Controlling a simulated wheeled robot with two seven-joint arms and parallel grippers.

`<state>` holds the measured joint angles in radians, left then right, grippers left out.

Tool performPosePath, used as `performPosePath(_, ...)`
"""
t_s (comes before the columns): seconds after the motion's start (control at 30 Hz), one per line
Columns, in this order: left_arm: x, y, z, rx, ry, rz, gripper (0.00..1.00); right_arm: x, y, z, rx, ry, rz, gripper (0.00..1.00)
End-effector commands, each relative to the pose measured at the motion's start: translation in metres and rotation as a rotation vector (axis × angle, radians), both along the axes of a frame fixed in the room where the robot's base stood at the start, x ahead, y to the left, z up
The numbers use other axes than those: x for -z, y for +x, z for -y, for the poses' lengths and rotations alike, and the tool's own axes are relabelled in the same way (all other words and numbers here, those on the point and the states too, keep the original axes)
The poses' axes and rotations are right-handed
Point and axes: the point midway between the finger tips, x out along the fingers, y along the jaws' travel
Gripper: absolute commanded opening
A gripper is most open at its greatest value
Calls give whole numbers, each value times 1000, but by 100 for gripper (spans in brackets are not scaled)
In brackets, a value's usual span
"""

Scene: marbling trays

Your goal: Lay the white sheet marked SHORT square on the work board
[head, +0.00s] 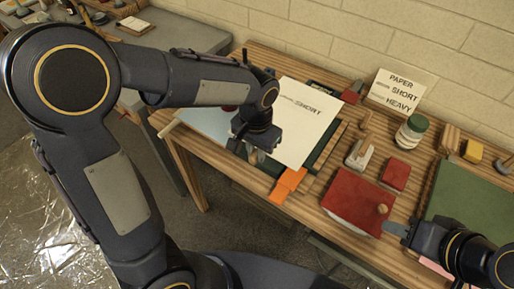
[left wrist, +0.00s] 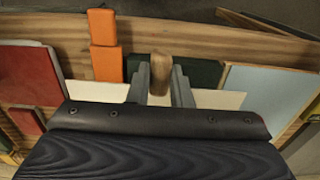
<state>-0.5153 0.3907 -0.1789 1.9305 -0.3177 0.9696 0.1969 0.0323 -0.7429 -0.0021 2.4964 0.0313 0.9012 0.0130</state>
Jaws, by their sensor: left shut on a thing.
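The white sheet (head: 303,118) printed SHORT lies over a dark green board (head: 327,157), whose green shows along the sheet's right and lower edges. I cannot tell whether the sheet touches it. My left gripper (head: 250,150) is at the sheet's lower left edge. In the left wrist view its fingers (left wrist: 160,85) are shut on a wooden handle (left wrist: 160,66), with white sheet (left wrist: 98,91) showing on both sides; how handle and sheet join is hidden. My right gripper (head: 397,228) is at the lower right, beside a red piece with a wooden knob; its opening is unclear.
A light blue panel (head: 200,122) lies left of the sheet, and orange pieces (head: 286,186) lie at its near edge. The red piece (head: 350,205), a jar (head: 411,132) and a green panel (head: 465,200) crowd the right. A sign (head: 402,90) stands by the wall.

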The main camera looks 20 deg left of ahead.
Motion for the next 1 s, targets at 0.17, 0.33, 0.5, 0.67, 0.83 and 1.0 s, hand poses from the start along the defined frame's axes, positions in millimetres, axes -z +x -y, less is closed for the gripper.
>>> performPosePath(0.17,15,0,0,0,0,-1,0,13,0,0,0,0,0,36)
performPosePath(0.33,27,0,0,0,1,-2,0,22,0,0,0,0,0,36)
performPosePath(0.5,39,0,0,0,0,-1,0,32,0,0,0,0,0,36)
performPosePath(0.67,51,0,0,0,0,-1,0,40,0,0,0,0,0,36)
performPosePath(0.83,62,0,0,0,1,-2,0,50,0,0,0,0,0,36)
performPosePath(1.0,74,0,0,0,0,-1,0,59,0,0,0,0,0,36)
